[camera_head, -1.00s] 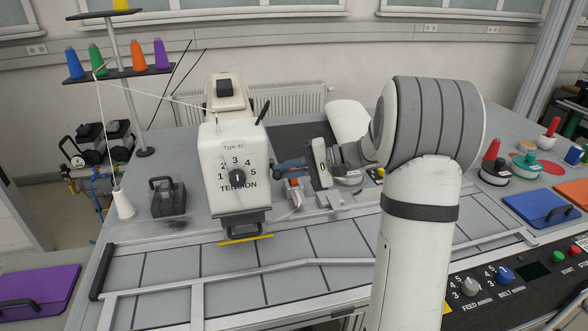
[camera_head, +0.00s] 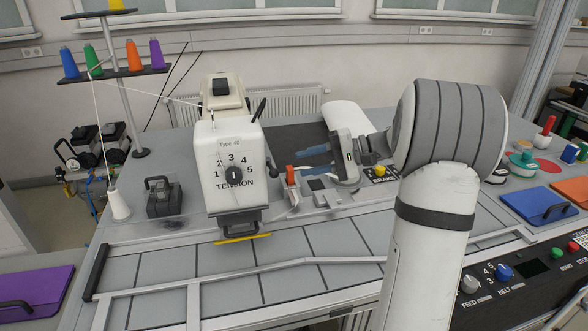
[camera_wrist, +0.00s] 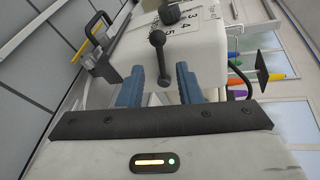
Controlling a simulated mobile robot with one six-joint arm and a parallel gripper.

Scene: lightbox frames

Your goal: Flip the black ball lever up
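The black ball lever (camera_wrist: 157,42) shows in the wrist view on the side of the white sewing machine head (camera_wrist: 130,45). Its ball points toward the dial face and slightly down toward the table. In the head view the lever (camera_head: 271,168) is a small dark shape on the right side of the machine head (camera_head: 222,150). My gripper (camera_head: 302,162) is to the right of the machine, with a gap to it. Its two blue fingers are apart and empty. In the wrist view the lever's base appears between the fingertips of my gripper (camera_wrist: 160,78), but no contact shows.
A tension dial (camera_head: 234,174) is on the machine's front. An orange-red part (camera_head: 290,176) stands below my fingers. A yellow button (camera_head: 380,170) sits right of the gripper. A thread stand (camera_head: 130,72) is at the left. A black rod (camera_head: 259,107) rises behind the head.

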